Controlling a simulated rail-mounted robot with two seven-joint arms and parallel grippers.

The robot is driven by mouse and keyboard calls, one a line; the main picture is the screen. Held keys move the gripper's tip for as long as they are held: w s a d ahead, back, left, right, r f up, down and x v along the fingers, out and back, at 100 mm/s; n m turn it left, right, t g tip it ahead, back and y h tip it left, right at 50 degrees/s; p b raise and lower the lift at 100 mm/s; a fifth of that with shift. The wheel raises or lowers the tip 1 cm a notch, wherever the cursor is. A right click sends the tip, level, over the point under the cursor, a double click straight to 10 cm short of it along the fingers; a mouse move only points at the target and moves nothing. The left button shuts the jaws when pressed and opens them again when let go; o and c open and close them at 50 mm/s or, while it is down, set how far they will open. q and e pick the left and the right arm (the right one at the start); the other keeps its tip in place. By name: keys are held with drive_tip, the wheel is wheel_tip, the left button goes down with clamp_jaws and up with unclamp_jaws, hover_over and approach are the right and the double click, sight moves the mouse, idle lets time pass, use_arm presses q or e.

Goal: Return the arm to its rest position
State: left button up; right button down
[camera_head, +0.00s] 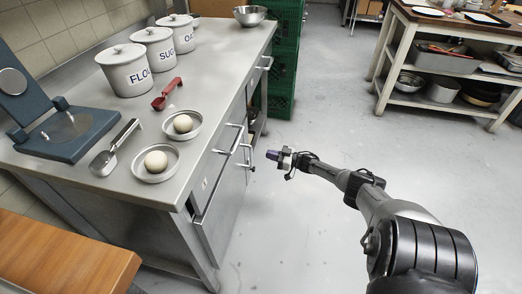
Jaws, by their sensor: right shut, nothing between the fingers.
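My right arm comes in from the lower right and reaches out over the floor. My right gripper (273,155) is shut and empty, in the air just right of the steel counter's drawer front. It appears close to a drawer handle (246,156), but I cannot tell whether they touch. My left arm and gripper are not in view.
Green crates (284,60) stand behind. A shelved table (455,35) is back right. Middle floor is clear.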

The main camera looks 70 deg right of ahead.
drive_tip(key=shift+s+d, duration=0.2)
drive_tip(key=shift+s, duration=0.95)
drive_tip(key=shift+w, duration=0.1)
